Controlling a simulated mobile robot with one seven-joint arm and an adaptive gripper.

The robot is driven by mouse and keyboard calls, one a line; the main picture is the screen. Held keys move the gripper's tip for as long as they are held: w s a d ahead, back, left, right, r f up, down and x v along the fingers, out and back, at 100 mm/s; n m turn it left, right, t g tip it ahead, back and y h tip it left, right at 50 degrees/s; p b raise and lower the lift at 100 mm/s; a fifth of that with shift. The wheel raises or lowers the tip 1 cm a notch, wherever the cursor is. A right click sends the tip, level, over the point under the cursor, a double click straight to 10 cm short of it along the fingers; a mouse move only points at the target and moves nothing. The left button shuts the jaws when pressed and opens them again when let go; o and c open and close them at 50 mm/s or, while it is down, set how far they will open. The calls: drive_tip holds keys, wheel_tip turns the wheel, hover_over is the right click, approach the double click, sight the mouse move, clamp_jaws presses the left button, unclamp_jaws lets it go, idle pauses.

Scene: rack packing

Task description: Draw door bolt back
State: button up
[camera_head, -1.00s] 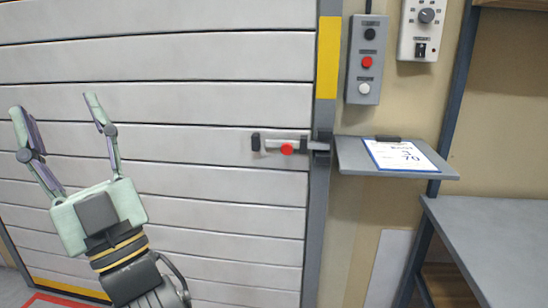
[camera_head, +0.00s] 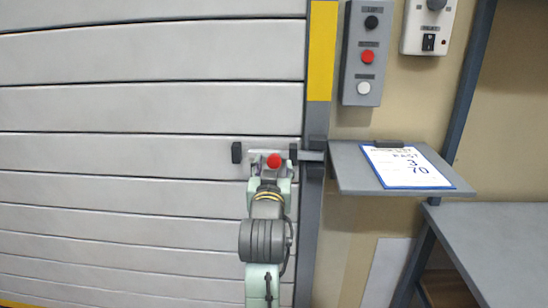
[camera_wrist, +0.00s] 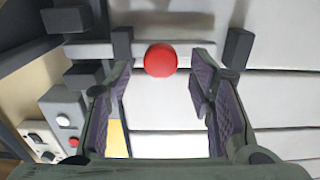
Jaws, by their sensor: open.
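The door bolt (camera_head: 311,156) is a grey horizontal bar on the white slatted door, with a red knob (camera_head: 274,160). Its right end reaches the grey door post, and a dark end block (camera_head: 237,153) stands at its left. My gripper (camera_head: 271,181) is just below the knob in the head view, partly hidden by my wrist. In the wrist view my gripper (camera_wrist: 163,76) is open, its two fingers on either side of the red knob (camera_wrist: 160,60). A gap shows between the knob and each finger. I cannot tell how deep the knob sits between them.
A grey shelf (camera_head: 344,172) with a clipboard (camera_head: 408,166) juts out right of the post. Above it hangs a button box (camera_head: 362,62), and a switch panel (camera_head: 430,22) is farther right. A grey table (camera_head: 490,240) stands at the lower right. The door left of the bolt is clear.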

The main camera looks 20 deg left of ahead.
sight(274, 162)
drive_tip(key=shift+p+x, duration=0.3)
drive_tip(key=shift+x, duration=1.6)
drive_tip(key=shift+c, duration=0.5)
clamp_jaws()
